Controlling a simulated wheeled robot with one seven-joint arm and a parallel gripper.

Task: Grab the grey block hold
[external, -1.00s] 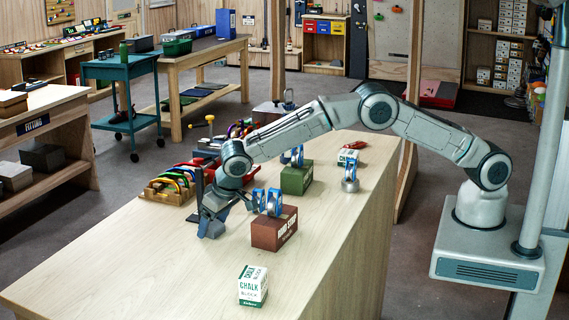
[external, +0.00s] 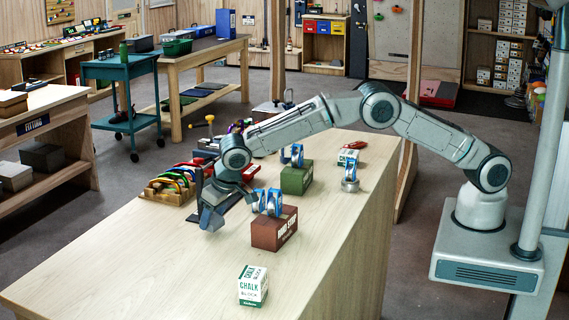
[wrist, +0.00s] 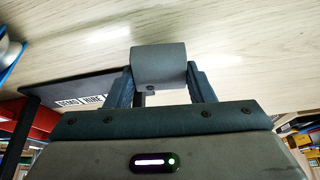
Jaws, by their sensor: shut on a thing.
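The grey block hold (wrist: 158,66) is between the two fingers of my gripper (wrist: 158,84) in the wrist view, with a dark bolt hole on its near face. My gripper is shut on it. In the external view my gripper (external: 212,205) is over the left part of the wooden bench, and the grey block hold (external: 211,219) shows at its lower end. It appears slightly above the bench top, though the gap is hard to judge.
A dark "DEMO HIRE" mat (wrist: 85,92) lies beside the gripper. A brown box (external: 274,232) with blue-and-silver gear on top stands to the right. A chalk box (external: 253,286) stands nearer. A rack of coloured gear (external: 170,184) is behind left. The front-left bench is clear.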

